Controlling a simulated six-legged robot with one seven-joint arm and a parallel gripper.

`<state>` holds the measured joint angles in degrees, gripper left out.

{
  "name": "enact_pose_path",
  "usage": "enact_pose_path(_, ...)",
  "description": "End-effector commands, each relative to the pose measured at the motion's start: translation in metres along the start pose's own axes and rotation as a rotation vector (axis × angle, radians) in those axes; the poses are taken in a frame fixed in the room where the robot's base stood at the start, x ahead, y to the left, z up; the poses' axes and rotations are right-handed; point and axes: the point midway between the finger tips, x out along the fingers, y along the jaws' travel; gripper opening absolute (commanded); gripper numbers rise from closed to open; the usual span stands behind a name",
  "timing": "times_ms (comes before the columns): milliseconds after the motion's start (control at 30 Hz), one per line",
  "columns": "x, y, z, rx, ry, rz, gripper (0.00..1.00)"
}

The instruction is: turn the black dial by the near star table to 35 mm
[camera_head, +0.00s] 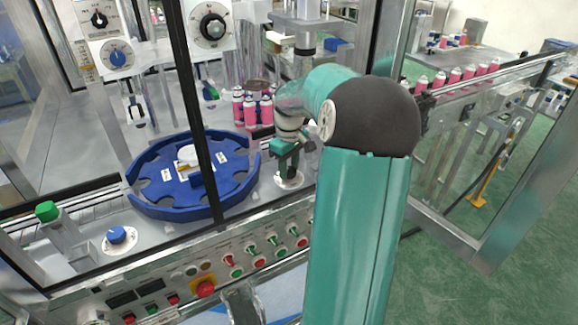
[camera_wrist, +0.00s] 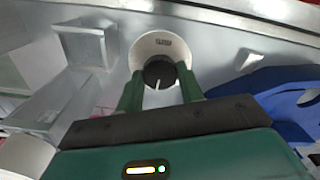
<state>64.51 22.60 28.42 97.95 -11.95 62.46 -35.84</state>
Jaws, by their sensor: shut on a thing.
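The black dial (camera_wrist: 158,72) shows in the wrist view with a white pointer line on its face. It sits on a round white scale plate (camera_wrist: 160,43) whose print is too small to read. My gripper (camera_wrist: 160,80) has its two green fingers shut on the dial, one on each side. In the head view my gripper (camera_head: 286,158) reaches down to the white plate (camera_head: 289,181), just right of the blue star table (camera_head: 150,203). The dial is mostly hidden there by my gripper.
A blue dial (camera_head: 116,235) and a green knob (camera_head: 47,211) stand left of the star table. Pink cans (camera_head: 251,110) stand behind it. A dark frame post (camera_head: 205,150) crosses in front. Below runs a button panel with a red stop button (camera_head: 205,288).

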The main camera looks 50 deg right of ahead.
Motion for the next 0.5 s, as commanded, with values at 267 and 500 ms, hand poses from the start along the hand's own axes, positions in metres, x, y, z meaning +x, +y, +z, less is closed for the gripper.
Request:
enact_pose_path(267, -0.0010, -0.0008, -0.0012, 0.192, 0.000, 0.002, 0.14)
enact_pose_path(500, -0.0013, -0.0009, -0.0014, 0.411, 0.001, 0.002, 0.14)
